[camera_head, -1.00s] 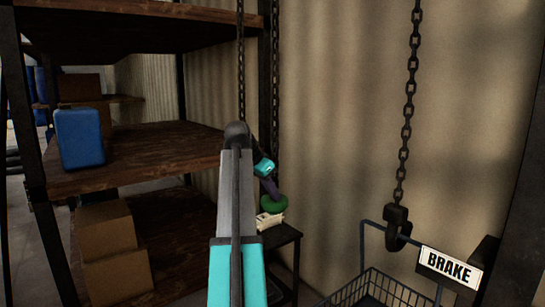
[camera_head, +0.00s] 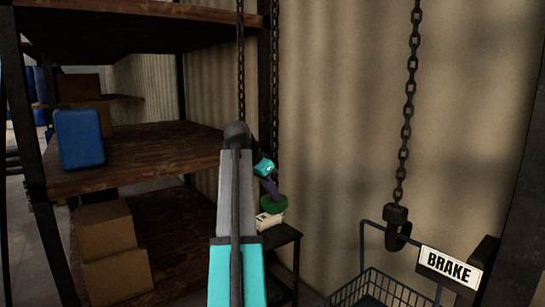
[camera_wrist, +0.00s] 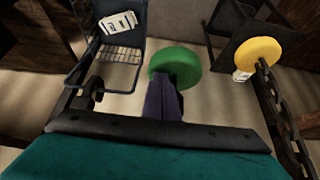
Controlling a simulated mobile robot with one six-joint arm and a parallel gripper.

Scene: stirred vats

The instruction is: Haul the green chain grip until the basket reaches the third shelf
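The green chain grip (camera_head: 274,203) is a round disc low on the hauling chain, beside the shelf's corner post. My gripper (camera_head: 270,189), with purple fingers, reaches it from above. In the wrist view the fingers (camera_wrist: 167,92) are close together with their tips on the near edge of the green grip (camera_wrist: 178,57), and they look shut on it; the exact contact is hidden. The wire basket (camera_head: 380,291) hangs low at the right from a dark hook (camera_head: 397,229), below the level of the middle shelf (camera_head: 145,150).
A BRAKE sign (camera_head: 448,266) stands at the lower right. A yellow disc (camera_wrist: 258,55) sits near a chain in the wrist view. A small dark stand (camera_head: 283,238) holds a cream object (camera_head: 268,221). The shelves bear a blue container (camera_head: 79,139) and cartons (camera_head: 107,229).

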